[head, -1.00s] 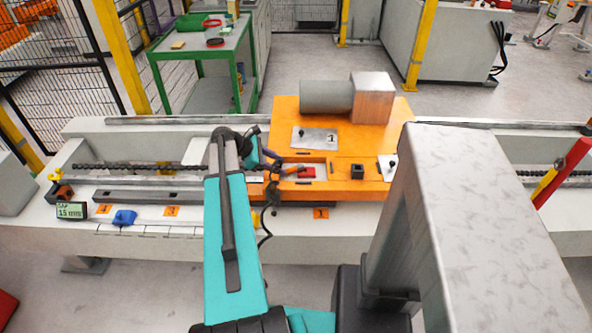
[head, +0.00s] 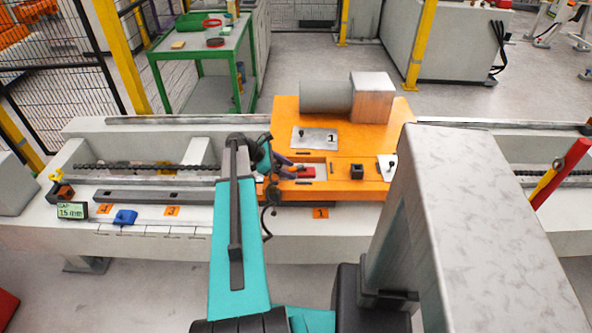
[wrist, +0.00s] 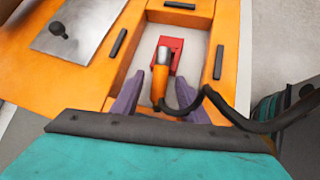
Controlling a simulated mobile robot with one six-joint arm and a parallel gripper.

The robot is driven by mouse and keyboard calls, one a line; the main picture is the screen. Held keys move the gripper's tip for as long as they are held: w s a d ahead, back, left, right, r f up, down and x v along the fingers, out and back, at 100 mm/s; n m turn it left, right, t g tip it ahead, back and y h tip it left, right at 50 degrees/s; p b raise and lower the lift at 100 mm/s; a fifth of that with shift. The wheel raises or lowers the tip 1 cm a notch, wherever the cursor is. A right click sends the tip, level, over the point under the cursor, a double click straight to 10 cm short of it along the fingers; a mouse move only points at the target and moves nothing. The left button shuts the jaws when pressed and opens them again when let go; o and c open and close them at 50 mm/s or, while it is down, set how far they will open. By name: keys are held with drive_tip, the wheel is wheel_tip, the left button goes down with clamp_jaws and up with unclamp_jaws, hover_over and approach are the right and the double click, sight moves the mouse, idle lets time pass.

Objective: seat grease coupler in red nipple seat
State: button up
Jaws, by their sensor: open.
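The grease coupler (wrist: 160,80), an orange body with a silver tip and a black hose, is in a pale recess in the wrist view. Its silver tip is at the red nipple seat (wrist: 176,46), overlapping it in the picture; I cannot tell whether it is fully seated. My gripper (wrist: 163,90) is open, its purple fingers on either side of the coupler's body with gaps visible. In the head view my gripper (head: 284,166) is just left of the red seat (head: 307,172); the coupler is hard to make out there.
The recess is in an orange housing (head: 352,140) with raised dark bars at its edges. A metal plate with a dark knob (wrist: 72,35) lies beside it. The black hose (wrist: 225,112) curves off right past my gripper. A green cart (head: 205,55) stands behind.

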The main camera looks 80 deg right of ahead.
drive_tip(key=shift+c, duration=0.2)
clamp_jaws()
wheel_tip(320, 180, up, 10)
idle(0.9)
idle(0.5)
